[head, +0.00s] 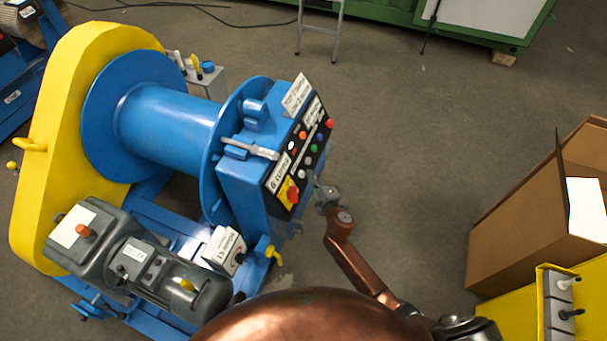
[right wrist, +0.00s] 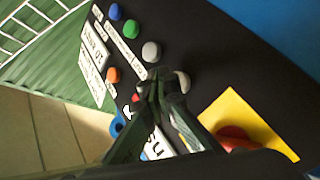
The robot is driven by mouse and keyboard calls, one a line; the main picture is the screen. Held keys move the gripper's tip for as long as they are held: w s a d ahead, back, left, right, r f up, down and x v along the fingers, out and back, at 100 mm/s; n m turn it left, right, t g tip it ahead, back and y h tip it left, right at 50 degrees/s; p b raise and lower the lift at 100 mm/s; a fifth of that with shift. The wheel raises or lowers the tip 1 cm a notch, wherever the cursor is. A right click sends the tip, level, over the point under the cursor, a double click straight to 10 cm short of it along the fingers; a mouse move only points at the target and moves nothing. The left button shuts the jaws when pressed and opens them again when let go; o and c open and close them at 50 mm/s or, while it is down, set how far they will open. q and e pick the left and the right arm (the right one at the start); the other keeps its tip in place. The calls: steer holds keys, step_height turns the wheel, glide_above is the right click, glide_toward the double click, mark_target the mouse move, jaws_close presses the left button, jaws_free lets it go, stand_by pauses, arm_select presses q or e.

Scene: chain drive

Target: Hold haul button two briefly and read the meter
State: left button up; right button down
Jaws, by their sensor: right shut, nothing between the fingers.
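The black control panel (head: 283,171) sits on the blue winch's box and carries several coloured buttons. In the right wrist view the buttons include a blue one (right wrist: 114,11), a green one (right wrist: 131,29), a pale grey one (right wrist: 151,51) and an orange one (right wrist: 112,75). A second pale button (right wrist: 184,81) is partly hidden behind my fingertips. I cannot read which button is haul button two, and no meter face is clear. My right gripper (right wrist: 157,88) is shut and empty, its tips at or just in front of that second pale button; contact cannot be told. My left gripper is not in view.
A red stop knob (head: 292,192) on a yellow plate sits at the panel's lower end, close to my right fingers. The blue drum (head: 170,120) and yellow guard (head: 70,110) stand left. An open cardboard box (head: 510,235) stands right. Floor between is clear.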

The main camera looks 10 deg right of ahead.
steer(key=s+d+r+p, duration=0.1)
steer(key=d, duration=0.1)
steer(key=s+d+r+p, duration=0.1)
steer(key=p, duration=0.1)
steer(key=shift+s+d+r, duration=0.1)
steer(key=shift+s+d, duration=0.2)
steer(key=shift+d, duration=0.05)
stand_by(0.4)
